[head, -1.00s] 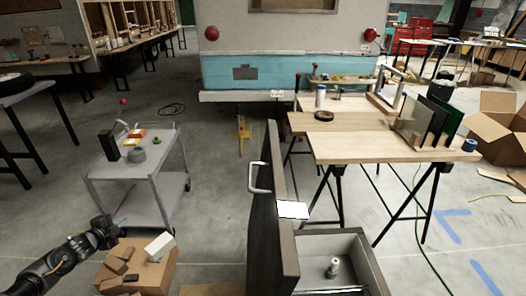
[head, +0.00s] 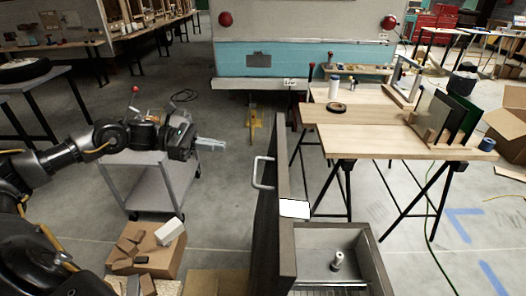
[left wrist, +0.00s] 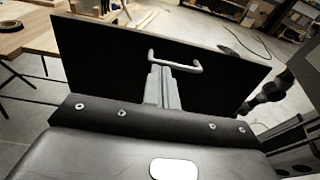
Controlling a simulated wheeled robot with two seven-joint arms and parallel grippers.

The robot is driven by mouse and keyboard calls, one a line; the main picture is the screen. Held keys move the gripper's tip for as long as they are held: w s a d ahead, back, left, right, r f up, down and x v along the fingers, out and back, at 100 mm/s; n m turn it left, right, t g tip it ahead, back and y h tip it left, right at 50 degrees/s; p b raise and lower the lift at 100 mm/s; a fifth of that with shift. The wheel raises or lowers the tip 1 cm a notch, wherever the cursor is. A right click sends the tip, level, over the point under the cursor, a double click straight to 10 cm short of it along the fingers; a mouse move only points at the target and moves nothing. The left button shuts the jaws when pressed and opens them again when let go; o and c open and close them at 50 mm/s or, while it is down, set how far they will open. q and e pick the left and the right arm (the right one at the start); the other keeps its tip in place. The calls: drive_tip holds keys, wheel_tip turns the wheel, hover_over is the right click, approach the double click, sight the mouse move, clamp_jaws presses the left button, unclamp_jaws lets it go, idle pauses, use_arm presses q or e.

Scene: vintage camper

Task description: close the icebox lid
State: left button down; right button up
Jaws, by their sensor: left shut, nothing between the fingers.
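The icebox lid (head: 269,232) is a dark panel standing upright, swung open at the left side of the icebox (head: 379,262). A pale bar handle (head: 257,178) sticks out from its left face. My left gripper (head: 222,144) is shut and empty, left of the lid and apart from it in the head view. In the left wrist view the lid (left wrist: 110,55) fills the space ahead, with its handle (left wrist: 188,67) just beyond the fingertips of my left gripper (left wrist: 160,72). I cannot tell whether they touch. My right gripper is not in view.
A small bottle (head: 338,261) stands inside the icebox. A cardboard box (head: 165,257) with blocks on top is at the lower left. A grey cart (head: 150,190) stands behind my left arm. A wooden worktable (head: 385,140) is beyond the icebox.

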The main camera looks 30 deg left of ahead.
use_arm(q)
drive_tip(key=p, duration=0.7)
approach(277, 155)
drive_tip(key=x, duration=0.5)
drive_tip(key=shift+w+d+f, duration=0.1)
drive_tip(key=shift+w, duration=0.3)
drive_tip(key=shift+w+d+f, duration=0.3)
drive_tip(key=shift+d, duration=0.25)
